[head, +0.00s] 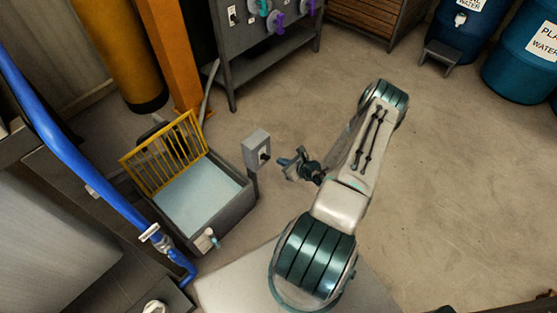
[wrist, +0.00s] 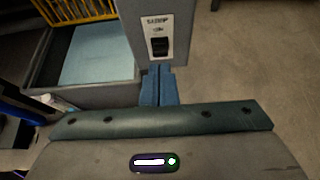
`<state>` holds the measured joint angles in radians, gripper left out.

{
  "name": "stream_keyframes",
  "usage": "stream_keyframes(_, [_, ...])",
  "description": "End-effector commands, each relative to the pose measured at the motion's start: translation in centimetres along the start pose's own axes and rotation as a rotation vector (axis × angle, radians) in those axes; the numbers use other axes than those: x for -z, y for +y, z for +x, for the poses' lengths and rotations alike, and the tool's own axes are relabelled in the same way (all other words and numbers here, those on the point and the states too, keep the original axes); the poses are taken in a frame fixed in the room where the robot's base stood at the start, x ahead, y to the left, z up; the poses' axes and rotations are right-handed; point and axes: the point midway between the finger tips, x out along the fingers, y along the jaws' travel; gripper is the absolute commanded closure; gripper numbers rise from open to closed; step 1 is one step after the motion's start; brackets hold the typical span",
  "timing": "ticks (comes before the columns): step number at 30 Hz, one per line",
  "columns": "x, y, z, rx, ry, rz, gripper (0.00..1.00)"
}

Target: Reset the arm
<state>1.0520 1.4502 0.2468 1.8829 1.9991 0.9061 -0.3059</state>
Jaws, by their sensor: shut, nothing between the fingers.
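My gripper (head: 289,161) is at the end of my bent arm, near the middle of the head view. It points left, toward a grey switch box on a post (head: 257,150), with a small gap between them in that view. In the wrist view the two blue fingers (wrist: 159,88) are together with nothing between them. Just beyond their tips is the front of the switch box (wrist: 158,25), with a dark rocker switch (wrist: 160,46) under a label. I cannot tell whether the fingertips touch the box.
A grey tank (head: 215,222) of pale liquid with a raised yellow grate (head: 165,152) stands left of the post. A blue pipe (head: 75,150) runs at far left. A machine with coloured knobs (head: 262,50) and blue barrels (head: 520,65) stand behind. The floor at right is clear.

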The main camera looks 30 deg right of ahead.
Motion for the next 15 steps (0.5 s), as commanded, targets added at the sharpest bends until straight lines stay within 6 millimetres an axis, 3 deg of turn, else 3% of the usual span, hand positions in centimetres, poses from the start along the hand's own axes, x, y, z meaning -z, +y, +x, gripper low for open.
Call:
stream_keyframes(5, [-1.22,0.13,-1.70,-0.006,0.000,-0.003,1.00])
stream_keyframes(15, [-1.22,0.37,-1.65,-0.012,0.000,-0.006,1.00])
